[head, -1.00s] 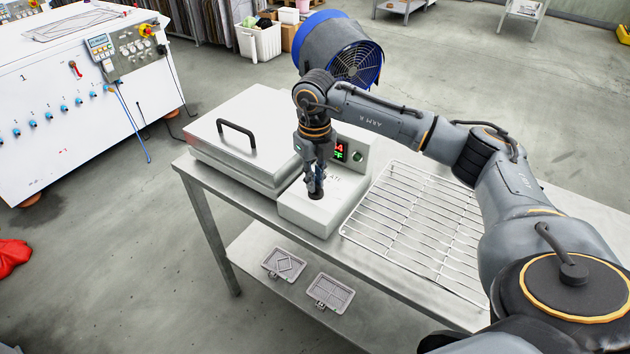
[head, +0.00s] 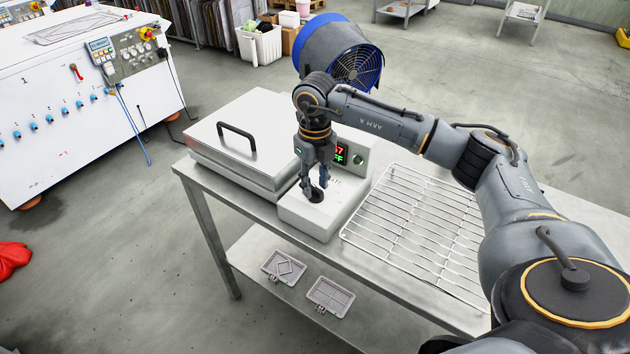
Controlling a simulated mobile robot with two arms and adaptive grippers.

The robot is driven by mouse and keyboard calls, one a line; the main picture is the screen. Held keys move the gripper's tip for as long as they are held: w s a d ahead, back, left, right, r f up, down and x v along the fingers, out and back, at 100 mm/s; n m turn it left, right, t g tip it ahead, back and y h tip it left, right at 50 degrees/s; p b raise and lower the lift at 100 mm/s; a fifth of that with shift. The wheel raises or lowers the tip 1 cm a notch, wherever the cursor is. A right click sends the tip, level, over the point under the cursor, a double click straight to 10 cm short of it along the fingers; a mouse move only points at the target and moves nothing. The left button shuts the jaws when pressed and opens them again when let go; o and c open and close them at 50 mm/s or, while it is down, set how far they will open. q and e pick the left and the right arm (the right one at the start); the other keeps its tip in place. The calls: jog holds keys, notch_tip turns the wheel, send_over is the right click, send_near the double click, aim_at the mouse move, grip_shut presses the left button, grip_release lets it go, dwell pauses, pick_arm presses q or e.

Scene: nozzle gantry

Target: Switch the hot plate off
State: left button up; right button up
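The hot plate is a pale metal unit with a flat lid and black handle (head: 237,138). Joined to it on the right is a control box (head: 345,215) with a small display (head: 341,154) and a round button (head: 358,158). The display has red digits above green letters ending in "FF"; my gripper hides its left part. A dark round knob (head: 316,195) is on top of the box near its front. My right gripper (head: 314,191) points down at this knob, its fingers apart around or just above it; contact is unclear. My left gripper is out of view.
A wire rack (head: 420,228) lies on the table right of the control box. A blue-rimmed fan (head: 340,50) stands behind the table. Two grey trays (head: 283,266) (head: 330,297) lie on the lower shelf. A white machine (head: 80,110) stands at left.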

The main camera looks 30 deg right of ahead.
aim_at(315, 187)
notch_tip(315, 187, up, 12)
dwell(0.4)
dwell(0.4)
